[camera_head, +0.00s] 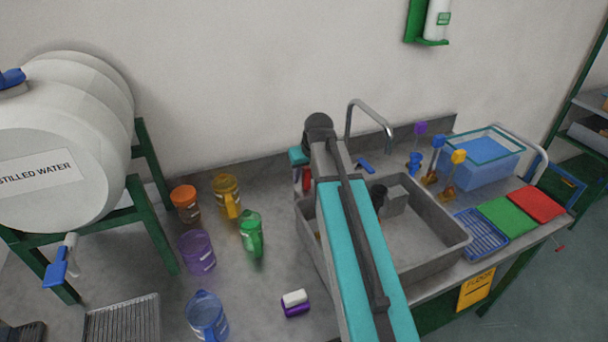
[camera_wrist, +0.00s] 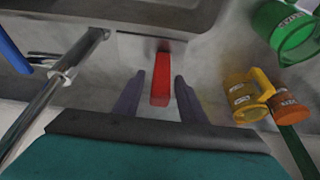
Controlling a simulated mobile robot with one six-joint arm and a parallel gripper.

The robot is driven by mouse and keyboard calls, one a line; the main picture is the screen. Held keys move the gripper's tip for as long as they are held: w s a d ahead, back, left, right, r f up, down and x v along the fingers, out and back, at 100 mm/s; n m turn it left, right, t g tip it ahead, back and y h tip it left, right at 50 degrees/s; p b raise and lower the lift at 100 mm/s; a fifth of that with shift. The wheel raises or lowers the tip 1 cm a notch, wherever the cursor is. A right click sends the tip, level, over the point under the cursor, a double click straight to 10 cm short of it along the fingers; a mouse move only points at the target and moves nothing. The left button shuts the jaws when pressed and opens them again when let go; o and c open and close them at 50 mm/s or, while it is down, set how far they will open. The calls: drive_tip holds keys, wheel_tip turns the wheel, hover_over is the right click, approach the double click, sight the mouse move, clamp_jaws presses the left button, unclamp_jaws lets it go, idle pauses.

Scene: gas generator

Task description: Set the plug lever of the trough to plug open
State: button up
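The trough (camera_head: 440,235) is a grey sink set in the counter, partly hidden behind my arm. A red lever (camera_wrist: 161,75) shows in the wrist view near its back edge; I take it for the plug lever. A bit of red (camera_head: 306,181) also shows beside my arm in the head view. My gripper (camera_wrist: 159,84) is open, with one dark finger on each side of the red lever and a visible gap on both sides. Whether the lever is at plug open or shut cannot be told. My gripper's fingers are mostly hidden in the head view.
A metal faucet (camera_head: 370,118) rises behind the trough; it also shows left in the wrist view (camera_wrist: 55,85). Green (camera_head: 250,234), yellow (camera_head: 227,194) and orange (camera_head: 185,203) jugs stand left of my arm. A blue bin (camera_head: 486,158) stands right.

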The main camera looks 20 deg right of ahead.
drive_tip(key=shift+w+f, duration=0.1)
drive_tip(key=shift+f, duration=0.1)
clamp_jaws()
idle(0.3)
